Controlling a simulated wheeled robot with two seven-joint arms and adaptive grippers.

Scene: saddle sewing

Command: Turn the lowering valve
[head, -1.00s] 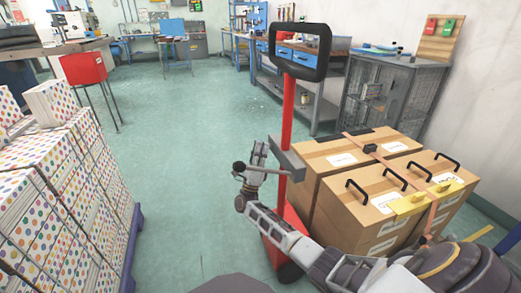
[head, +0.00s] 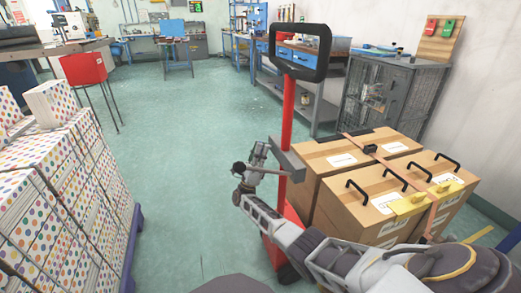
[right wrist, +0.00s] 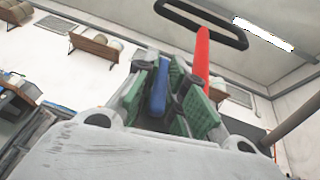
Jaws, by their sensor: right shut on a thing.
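The red pallet jack post (head: 288,112) stands upright in the head view, with a black loop handle (head: 301,75) on top. A grey block (head: 290,164) sits on the post lower down. My right gripper (head: 259,152) is at the left side of this block. In the right wrist view its green-padded fingers (right wrist: 170,95) are closed around a blue bar (right wrist: 160,91), which looks like the lowering valve. The red post rises just right of the fingers there. The fingertip contact is too small to see in the head view. My left gripper is out of view.
Strapped cardboard boxes (head: 372,180) stand right of the post, close under my right arm. A dotted stack of boxes (head: 70,205) stands at left. A wire cabinet (head: 390,100) is behind the boxes. The green floor (head: 185,130) is clear between.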

